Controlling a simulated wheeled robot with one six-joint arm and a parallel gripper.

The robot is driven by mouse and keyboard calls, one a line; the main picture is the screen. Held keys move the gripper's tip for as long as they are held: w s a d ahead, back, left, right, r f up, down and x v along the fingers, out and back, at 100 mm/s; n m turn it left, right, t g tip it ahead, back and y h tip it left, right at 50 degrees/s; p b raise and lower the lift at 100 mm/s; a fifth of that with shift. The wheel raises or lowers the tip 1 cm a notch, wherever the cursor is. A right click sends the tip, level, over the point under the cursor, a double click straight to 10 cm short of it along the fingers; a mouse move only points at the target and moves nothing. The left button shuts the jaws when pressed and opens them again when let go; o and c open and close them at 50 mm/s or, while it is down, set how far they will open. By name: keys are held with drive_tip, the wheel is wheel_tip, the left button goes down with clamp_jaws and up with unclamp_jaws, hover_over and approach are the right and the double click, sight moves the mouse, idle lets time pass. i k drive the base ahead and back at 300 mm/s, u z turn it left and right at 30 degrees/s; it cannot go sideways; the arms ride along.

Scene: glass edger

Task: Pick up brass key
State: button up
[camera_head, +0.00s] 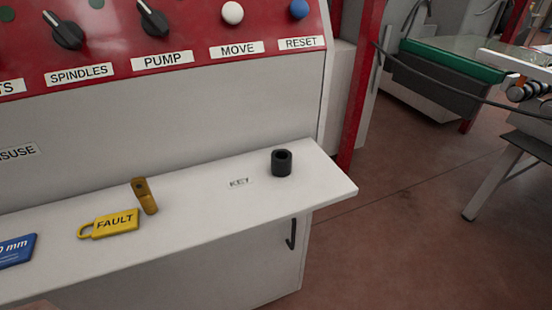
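The brass key (145,195) is a small brown-gold piece with a flat head that has a dark spot in it. It is on the white shelf (200,225) of the machine, left of the middle of the view. It appears to lean or lie at a slant, with its head toward the back left. It is just behind the yellow FAULT tag (117,224), and I cannot tell whether the two touch. My gripper is not in view.
A black hollow cylinder (281,163) stands near the shelf's right end, beside a KEY label (239,183). A blue tag (16,250) lies at the left. The red control panel (110,45) with knobs rises behind. Floor is open at right.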

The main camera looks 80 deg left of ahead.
sight(140, 186)
drive_tip(key=k, duration=1)
drive_tip(key=u, duration=1.6)
